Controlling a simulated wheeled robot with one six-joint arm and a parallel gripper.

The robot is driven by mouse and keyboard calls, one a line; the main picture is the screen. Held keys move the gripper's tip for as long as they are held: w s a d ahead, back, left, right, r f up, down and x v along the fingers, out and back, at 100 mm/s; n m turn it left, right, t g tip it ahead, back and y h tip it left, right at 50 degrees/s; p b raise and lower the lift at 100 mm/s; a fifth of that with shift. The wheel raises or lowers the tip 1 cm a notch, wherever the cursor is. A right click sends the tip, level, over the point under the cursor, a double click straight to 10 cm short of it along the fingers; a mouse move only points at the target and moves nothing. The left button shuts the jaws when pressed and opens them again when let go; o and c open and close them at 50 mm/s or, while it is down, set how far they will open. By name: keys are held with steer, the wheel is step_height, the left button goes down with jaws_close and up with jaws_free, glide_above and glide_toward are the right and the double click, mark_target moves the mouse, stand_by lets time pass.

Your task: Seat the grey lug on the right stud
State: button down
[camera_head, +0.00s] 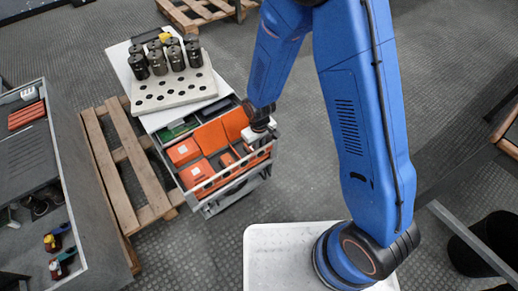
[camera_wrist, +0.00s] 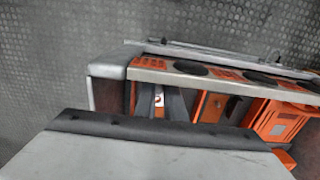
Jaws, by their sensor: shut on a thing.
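My gripper (camera_head: 258,131) is at the end of the blue arm, over the right part of an open drawer (camera_head: 230,183). I cannot pick out the grey lug or the right stud in either view. In the wrist view, a plain grey surface with a dark edge fills the bottom, and I cannot tell what it is. Beyond it is the drawer's grey front (camera_wrist: 150,68) with dark oval holes.
Orange boxes (camera_head: 212,135) fill the drawer. Behind it, several dark cylinders (camera_head: 158,62) stand on a pale holed plate (camera_head: 180,92). A wooden pallet (camera_head: 122,165) and grey bench (camera_head: 95,215) are on the left. The floor (camera_head: 215,245) in front of the drawer is clear.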

steer(key=shift+f, duration=0.5)
stand_by(0.8)
steer(key=c, duration=1.8)
jaws_free()
steer(key=shift+o, duration=0.2)
step_height(320, 180, up, 18)
steer(key=shift+f, duration=0.25)
